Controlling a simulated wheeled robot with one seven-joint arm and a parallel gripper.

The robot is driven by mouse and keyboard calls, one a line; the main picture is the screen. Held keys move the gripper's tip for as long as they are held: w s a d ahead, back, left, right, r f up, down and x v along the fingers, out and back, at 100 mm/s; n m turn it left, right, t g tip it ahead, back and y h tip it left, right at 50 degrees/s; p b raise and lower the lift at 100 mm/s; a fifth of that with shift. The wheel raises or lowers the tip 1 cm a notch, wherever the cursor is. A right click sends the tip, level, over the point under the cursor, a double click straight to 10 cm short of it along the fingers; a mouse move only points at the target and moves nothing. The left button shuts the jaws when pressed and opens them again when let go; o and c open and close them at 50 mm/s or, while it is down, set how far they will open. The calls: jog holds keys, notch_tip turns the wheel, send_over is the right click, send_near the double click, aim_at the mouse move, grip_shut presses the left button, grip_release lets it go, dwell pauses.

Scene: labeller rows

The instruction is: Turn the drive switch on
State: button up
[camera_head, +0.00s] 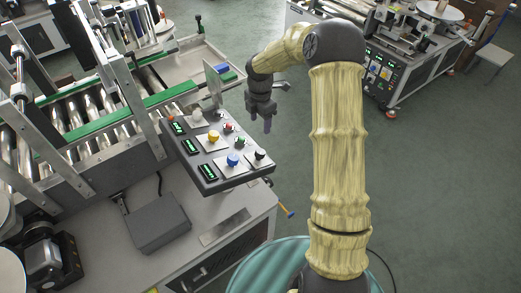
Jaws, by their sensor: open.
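The control panel (207,160) is a dark tilted box on the labeller in front of me. It carries several green-lit displays, a yellow knob (213,136), a blue knob (233,159), a black knob (260,155), and small red and green buttons. The labels are too small to read, so I cannot tell which control is the drive switch. My gripper (268,121) is open and empty, pointing down just beyond the panel's right side, apart from the knobs.
A green-edged roller conveyor (115,112) and metal frames stand left of the panel. A grey box (157,222) lies on the cabinet top. Another labeller (398,62) stands at back right. The green floor at right is clear.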

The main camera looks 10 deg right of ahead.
aim_at(260, 151)
notch_tip(260, 151, down, 16)
jog(key=p, duration=0.4)
jog(key=shift+p, duration=0.3)
jog(key=c, duration=1)
